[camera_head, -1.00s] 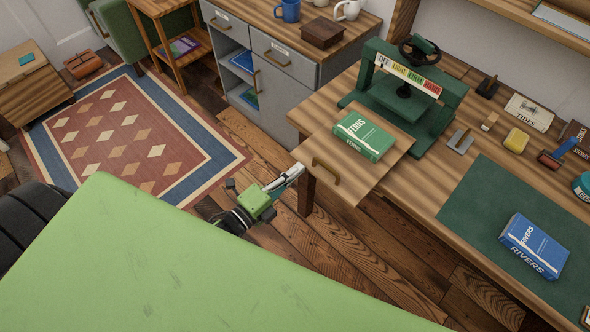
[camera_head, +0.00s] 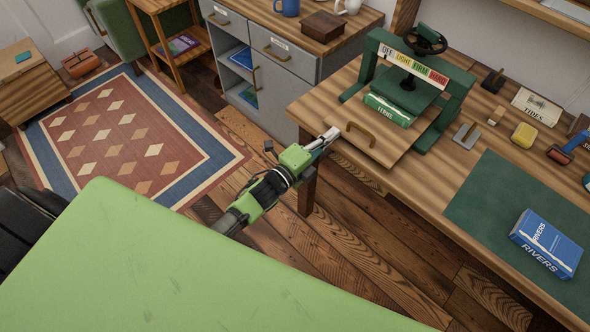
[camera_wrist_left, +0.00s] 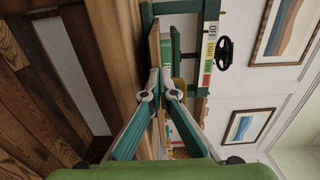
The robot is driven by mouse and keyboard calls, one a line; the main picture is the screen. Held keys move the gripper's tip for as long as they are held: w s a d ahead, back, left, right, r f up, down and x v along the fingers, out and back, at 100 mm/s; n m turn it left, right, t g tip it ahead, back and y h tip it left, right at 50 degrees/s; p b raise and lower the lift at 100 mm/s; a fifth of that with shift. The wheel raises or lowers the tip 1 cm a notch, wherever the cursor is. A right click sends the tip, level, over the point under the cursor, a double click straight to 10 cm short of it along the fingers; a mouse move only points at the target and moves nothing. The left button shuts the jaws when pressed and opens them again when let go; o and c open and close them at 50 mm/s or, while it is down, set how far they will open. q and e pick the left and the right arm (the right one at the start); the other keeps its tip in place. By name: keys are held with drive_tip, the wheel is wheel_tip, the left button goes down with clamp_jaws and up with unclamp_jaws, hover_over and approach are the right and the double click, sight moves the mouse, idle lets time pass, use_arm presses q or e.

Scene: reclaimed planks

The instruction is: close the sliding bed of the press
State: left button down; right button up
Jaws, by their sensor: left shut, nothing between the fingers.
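The green press (camera_head: 462,93) stands on the wooden bench, with a dark handwheel on top and a labelled strip across its front. Its wooden sliding bed (camera_head: 385,153) juts partly out toward me, with a brass handle (camera_head: 361,132) on it. A green book (camera_head: 388,110) lies on the bed, partly under the press. My left gripper (camera_head: 331,134) is shut and empty, its tips at the bed's near left edge. In the left wrist view the closed tips (camera_wrist_left: 158,78) are close to the bed's edge (camera_wrist_left: 154,45); contact is unclear.
A blue book (camera_head: 546,243) lies on a green mat (camera_head: 490,205) at the right of the bench. A grey metal piece (camera_head: 466,136), a yellow block (camera_head: 524,135) and a card reading "Tides" (camera_head: 537,104) lie beside the press. A grey cabinet (camera_head: 285,65) stands behind left.

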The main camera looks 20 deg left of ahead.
sight(344, 124)
use_arm(q)
drive_tip(key=b+x, duration=0.2)
drive_tip(key=x, duration=0.3)
drive_tip(key=shift+w+d+f, duration=0.1)
drive_tip(key=shift+w, duration=0.35)
drive_tip(key=shift+r, duration=0.3)
